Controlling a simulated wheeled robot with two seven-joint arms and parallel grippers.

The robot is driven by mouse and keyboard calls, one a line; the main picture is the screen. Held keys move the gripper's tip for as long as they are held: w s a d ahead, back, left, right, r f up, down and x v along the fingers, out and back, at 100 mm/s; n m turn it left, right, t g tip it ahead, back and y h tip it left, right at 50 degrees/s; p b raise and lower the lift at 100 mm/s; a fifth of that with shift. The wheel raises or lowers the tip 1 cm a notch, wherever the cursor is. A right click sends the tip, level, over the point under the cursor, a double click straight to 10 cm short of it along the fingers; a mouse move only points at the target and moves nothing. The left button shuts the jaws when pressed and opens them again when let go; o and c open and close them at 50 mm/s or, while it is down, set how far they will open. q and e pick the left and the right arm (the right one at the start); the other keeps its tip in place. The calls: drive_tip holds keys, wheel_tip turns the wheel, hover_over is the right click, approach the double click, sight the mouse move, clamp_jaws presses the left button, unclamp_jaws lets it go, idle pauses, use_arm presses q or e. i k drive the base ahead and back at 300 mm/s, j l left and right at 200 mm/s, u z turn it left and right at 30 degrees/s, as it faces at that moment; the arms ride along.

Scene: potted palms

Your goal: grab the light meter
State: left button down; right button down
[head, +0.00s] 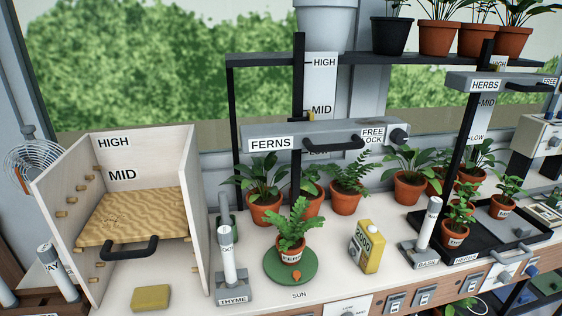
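I cannot make out a light meter with certainty. A cream box with a dark round dial (547,140) stands at the right edge, partly cut off; I cannot tell what it is. A yellow and grey carton (367,248) stands upright on the white bench, right of a potted fern (292,240) on a round green disc (272,277). Small items (545,213) at the far right are too small to tell. Neither of my grippers shows in the head view.
A wooden cabinet with a wavy-patterned shelf (125,205) stands at the left. A yellow block (150,297) lies before it. A grey FERNS bar (325,134) crosses above several potted plants. Labelled white posts stand at THYME (229,255) and BASIL (429,225). A dark tray (470,250) holds pots.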

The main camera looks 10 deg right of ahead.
sight(369, 244)
drive_tip(key=l+u, duration=0.2)
drive_tip(key=l, duration=0.25)
drive_tip(key=k+l+u, duration=0.1)
drive_tip(key=l+u, duration=0.15)
drive_tip(key=l, duration=0.15)
drive_tip(key=k+l+u, duration=0.2)
drive_tip(key=l, duration=0.25)
drive_tip(key=l+u, duration=0.25)
drive_tip(key=l, duration=0.15)
drive_tip(key=k+l+u, duration=0.2)
drive_tip(key=l, duration=0.2)
